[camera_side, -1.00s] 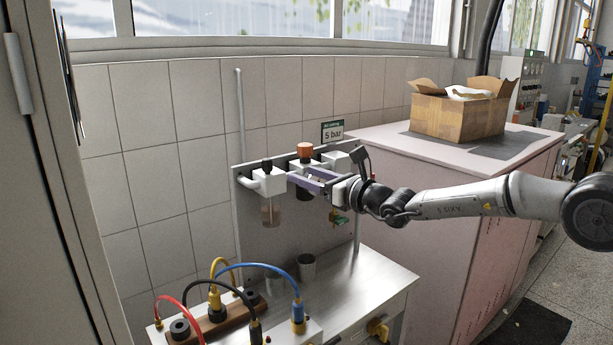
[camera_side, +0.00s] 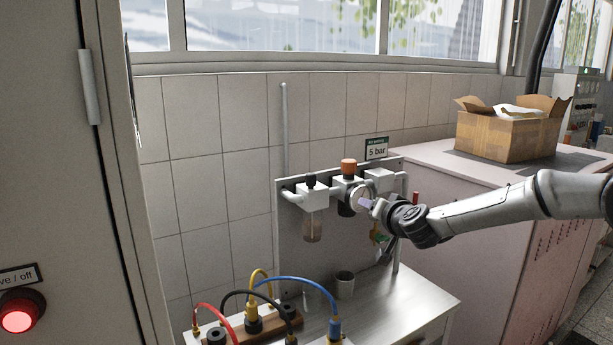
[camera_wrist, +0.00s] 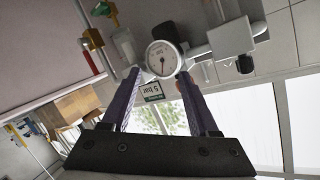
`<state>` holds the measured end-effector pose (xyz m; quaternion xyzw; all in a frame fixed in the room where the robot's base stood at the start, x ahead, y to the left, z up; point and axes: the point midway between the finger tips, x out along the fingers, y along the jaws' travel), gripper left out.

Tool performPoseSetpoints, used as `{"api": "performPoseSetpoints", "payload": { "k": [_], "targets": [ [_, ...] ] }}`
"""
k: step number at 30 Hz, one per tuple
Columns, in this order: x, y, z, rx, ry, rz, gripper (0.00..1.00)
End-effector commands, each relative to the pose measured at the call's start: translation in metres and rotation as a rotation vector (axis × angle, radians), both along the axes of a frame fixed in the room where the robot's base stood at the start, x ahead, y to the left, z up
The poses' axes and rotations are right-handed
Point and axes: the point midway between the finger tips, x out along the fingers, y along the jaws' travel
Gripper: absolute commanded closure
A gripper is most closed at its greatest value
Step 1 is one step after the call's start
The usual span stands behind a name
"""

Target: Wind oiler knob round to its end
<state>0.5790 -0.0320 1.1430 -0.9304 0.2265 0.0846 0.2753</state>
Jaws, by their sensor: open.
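A white unit (camera_side: 315,199) with a black knob (camera_side: 311,180) on top and a clear bowl (camera_side: 313,228) below looks to be the oiler. It is at the left of the panel in the side view. In the wrist view its black knob (camera_wrist: 245,64) shows at the right, outside the fingers. My gripper (camera_side: 365,203) is in front of the regulator's round gauge, right of the oiler. In the wrist view my open gripper (camera_wrist: 158,75) has a purple finger on each side of the gauge (camera_wrist: 162,58), with nothing visibly held.
The regulator's orange knob (camera_side: 348,166) stands between the oiler and a "5 bar" sign (camera_side: 376,149). Coloured cables (camera_side: 262,295) stand in front, below the panel. A cup (camera_side: 345,284) is on the metal bench (camera_side: 405,299). A cardboard box (camera_side: 508,135) stands on the cabinet at right.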

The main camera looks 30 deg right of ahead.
Motion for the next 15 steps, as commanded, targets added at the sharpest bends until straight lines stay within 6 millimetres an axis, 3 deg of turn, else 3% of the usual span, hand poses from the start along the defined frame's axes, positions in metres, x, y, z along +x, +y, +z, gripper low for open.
{"api": "performPoseSetpoints", "payload": {
  "k": [3,7,10,15],
  "targets": [
    [0.014,0.021,0.028,-0.284,-0.042,0.092,0.39],
    [0.027,0.055,0.052,-0.508,-0.106,0.191,0.39],
    [0.034,0.085,0.054,-0.582,-0.13,0.266,0.39],
    [0.041,0.102,0.044,-0.579,-0.123,0.295,0.39]
  ]
}}
